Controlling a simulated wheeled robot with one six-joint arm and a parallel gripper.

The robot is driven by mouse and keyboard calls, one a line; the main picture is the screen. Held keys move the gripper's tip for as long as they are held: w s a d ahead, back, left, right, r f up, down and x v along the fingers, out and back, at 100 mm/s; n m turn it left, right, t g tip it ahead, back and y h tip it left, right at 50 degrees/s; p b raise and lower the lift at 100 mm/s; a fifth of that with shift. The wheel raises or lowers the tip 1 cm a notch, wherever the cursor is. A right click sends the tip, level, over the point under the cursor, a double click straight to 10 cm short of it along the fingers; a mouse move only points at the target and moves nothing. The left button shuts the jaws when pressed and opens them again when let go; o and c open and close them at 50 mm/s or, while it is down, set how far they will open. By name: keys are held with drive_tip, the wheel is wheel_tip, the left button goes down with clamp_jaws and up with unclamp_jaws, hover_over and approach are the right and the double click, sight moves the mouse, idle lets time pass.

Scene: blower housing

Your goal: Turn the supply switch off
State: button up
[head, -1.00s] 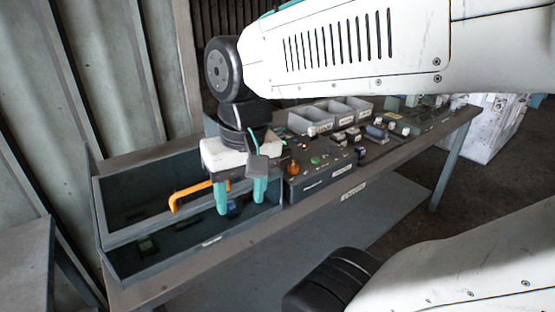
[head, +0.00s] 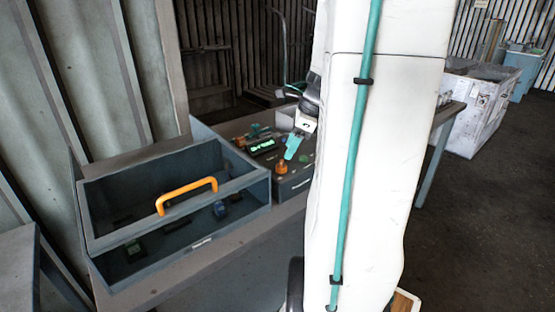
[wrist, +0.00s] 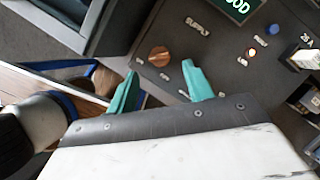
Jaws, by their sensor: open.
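The supply switch looks to be the orange knob (wrist: 158,57) on a dark control panel (wrist: 215,62), near a label that seems to read SUPPLY. In the head view an orange knob (head: 281,168) stands at the panel's front, left of my arm. My gripper (wrist: 160,70) is open, with its teal fingers apart and empty. In the wrist view the knob lies just beyond the fingertips, in line with the gap between them. In the head view my gripper (head: 292,147) is above and beside the knob, partly hidden by my arm. I see no contact.
A blue button (wrist: 273,29) and a small lit lamp (wrist: 251,54) sit to the knob's right. An open grey bin (head: 235,188) with an orange handle (head: 186,194) stands left of the panel. My arm hides much of the bench.

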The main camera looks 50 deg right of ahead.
sight(282, 162)
drive_tip(key=x, duration=0.5)
drive_tip(key=shift+w+a+f, duration=0.1)
drive_tip(key=shift+f, duration=0.25)
drive_tip(key=c, duration=1)
